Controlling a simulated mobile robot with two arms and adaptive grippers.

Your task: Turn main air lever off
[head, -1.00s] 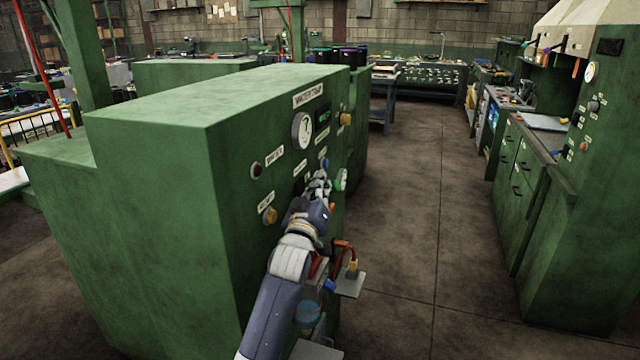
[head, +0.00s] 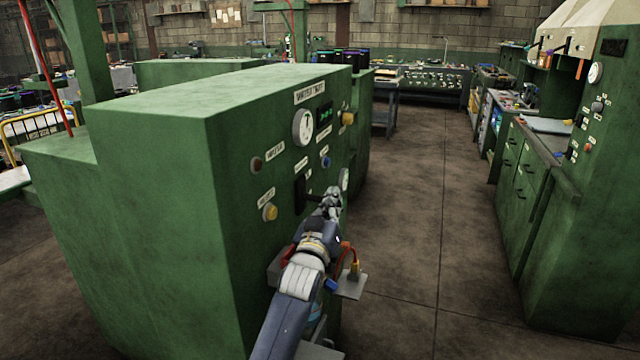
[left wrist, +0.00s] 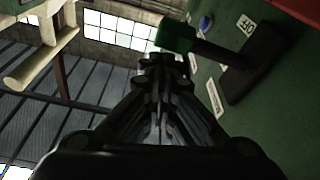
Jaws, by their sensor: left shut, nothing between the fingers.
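The air lever has a black base plate (head: 300,194) upright on the green machine's front panel. Its dark arm sticks out from the panel and ends in a green grip (left wrist: 174,38), seen close in the left wrist view. My left gripper (head: 333,193) is shut and empty, by the outer end of the lever. In the left wrist view its fingertips (left wrist: 168,66) lie just below the grip; contact cannot be told. My right gripper is not in view.
The panel holds a round gauge (head: 303,127), a yellow button (head: 270,212), a red button (head: 256,165) and a blue knob (head: 326,162). A small grey plate with an orange cable (head: 351,284) juts out below my arm. The floor (head: 410,250) to the right is clear.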

